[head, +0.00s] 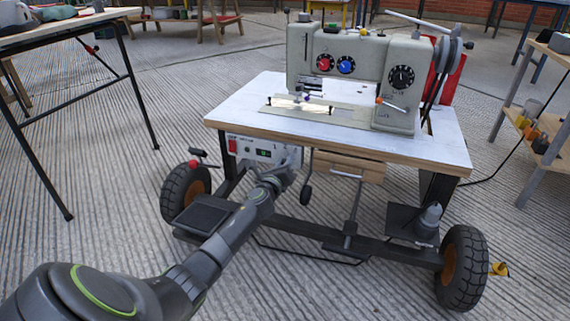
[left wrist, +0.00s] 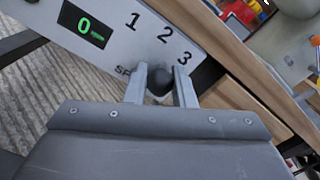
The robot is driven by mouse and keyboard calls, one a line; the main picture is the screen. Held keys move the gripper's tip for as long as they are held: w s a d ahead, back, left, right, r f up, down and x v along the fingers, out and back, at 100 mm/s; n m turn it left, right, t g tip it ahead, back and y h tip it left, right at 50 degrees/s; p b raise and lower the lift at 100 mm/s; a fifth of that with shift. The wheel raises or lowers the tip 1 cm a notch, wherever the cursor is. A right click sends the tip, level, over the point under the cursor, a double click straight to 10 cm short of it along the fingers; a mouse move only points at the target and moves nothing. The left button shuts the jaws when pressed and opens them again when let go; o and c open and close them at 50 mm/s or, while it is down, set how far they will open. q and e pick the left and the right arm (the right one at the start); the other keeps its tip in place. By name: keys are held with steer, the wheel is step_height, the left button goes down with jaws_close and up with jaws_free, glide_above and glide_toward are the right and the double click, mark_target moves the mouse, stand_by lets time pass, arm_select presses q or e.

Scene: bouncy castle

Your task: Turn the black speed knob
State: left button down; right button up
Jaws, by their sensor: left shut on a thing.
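The black speed knob (left wrist: 159,80) sits on a pale control panel (left wrist: 105,45) and shows in the left wrist view between my two fingers. My left gripper (left wrist: 160,88) is shut on it, one finger on each side. In the head view my left gripper (head: 286,168) is at the right part of the control box (head: 247,150), under the sewing table; my gripper hides the knob there. My right gripper is not in view.
A sewing machine (head: 345,65) stands on the white table top (head: 240,107), right above my gripper. A wooden drawer (head: 345,168) and a hanging lever (head: 307,180) are just to the right. Black wheels (head: 463,265) carry the frame. The ridged floor in front is mostly clear.

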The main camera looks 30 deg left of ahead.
arm_select(q)
steer(key=n, duration=0.2)
steer(key=a+n, duration=0.1)
steer(key=n, duration=0.2)
steer(key=shift+s+a+r+b, duration=0.1)
steer(key=shift+s+a+b, duration=0.05)
steer(key=shift+b, duration=0.25)
steer(key=n, duration=0.1)
steer(key=a+n+b, duration=0.1)
steer(key=n, duration=0.3)
steer(key=shift+s+a+b, duration=0.2)
steer(key=shift+a+b, duration=0.05)
steer(key=shift+b, duration=0.1)
steer(key=shift+a+f+n, duration=0.15)
steer(key=shift+f+n, duration=0.05)
steer(key=shift+n, duration=0.8)
steer(key=c, duration=1.2)
jaws_free()
steer(key=shift+s, duration=0.15)
